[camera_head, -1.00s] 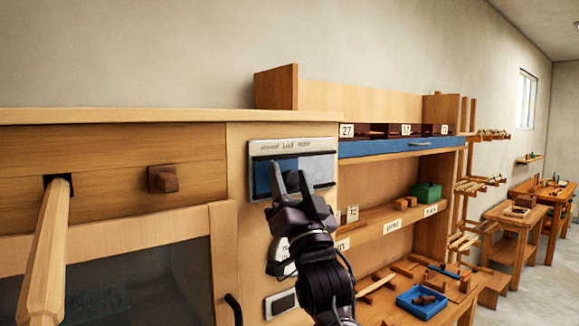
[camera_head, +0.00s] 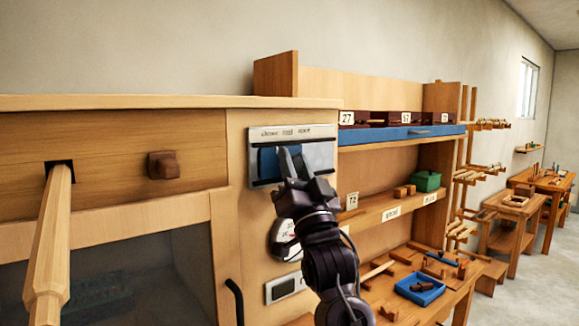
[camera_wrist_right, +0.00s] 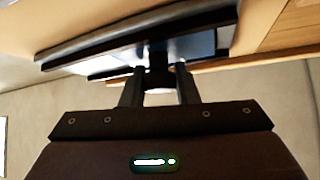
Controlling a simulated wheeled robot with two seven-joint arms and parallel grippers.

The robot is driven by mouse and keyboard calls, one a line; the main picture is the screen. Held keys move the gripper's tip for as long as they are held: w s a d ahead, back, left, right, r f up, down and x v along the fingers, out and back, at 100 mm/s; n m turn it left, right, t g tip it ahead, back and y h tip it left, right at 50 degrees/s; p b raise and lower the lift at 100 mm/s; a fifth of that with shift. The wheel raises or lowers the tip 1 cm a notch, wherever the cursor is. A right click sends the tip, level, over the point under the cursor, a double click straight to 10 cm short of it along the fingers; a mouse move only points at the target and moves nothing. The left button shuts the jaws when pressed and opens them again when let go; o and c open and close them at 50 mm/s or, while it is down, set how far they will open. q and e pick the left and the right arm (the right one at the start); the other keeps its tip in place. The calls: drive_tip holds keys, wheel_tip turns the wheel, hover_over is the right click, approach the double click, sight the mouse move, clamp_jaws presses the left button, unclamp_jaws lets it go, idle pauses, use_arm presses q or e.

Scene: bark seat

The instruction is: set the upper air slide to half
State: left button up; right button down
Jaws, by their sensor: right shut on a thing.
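The upper air slide (camera_head: 267,163) is a blue plate in a pale metal frame on the wooden front panel, with small labels along the frame's top edge. The blue shows in the left and middle of the frame; the right part is grey. My right gripper (camera_head: 291,160) is in front of the slide, below the middle label, and hides part of it. In the right wrist view its fingers (camera_wrist_right: 158,84) are shut on a dark knob (camera_wrist_right: 158,76) on the slide. My left gripper is not in view.
Below the slide are a round dial (camera_head: 284,240), partly behind my right arm, and a small framed window (camera_head: 285,288). A wooden bar (camera_head: 48,245) sticks out at the left, beside a square knob (camera_head: 163,165). Shelves (camera_head: 375,214) stand to the right.

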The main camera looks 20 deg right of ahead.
drive_tip(key=d, duration=0.1)
drive_tip(key=w+d, duration=0.1)
drive_tip(key=shift+d, duration=0.3)
drive_tip(key=shift+w+d, duration=0.1)
drive_tip(key=shift+d, duration=0.15)
drive_tip(key=c, duration=1.2)
unclamp_jaws()
drive_tip(key=shift+a, duration=0.2)
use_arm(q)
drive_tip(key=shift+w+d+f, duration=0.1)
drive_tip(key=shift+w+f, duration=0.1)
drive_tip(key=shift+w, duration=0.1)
use_arm(e)
drive_tip(key=shift+o, duration=0.5)
drive_tip(key=shift+s+d, duration=0.15)
drive_tip(key=shift+s, duration=0.05)
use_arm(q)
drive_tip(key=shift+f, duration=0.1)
use_arm(e)
drive_tip(key=shift+f, duration=0.1)
drive_tip(key=b, duration=0.5)
approach(302, 145)
drive_tip(key=v, duration=0.2)
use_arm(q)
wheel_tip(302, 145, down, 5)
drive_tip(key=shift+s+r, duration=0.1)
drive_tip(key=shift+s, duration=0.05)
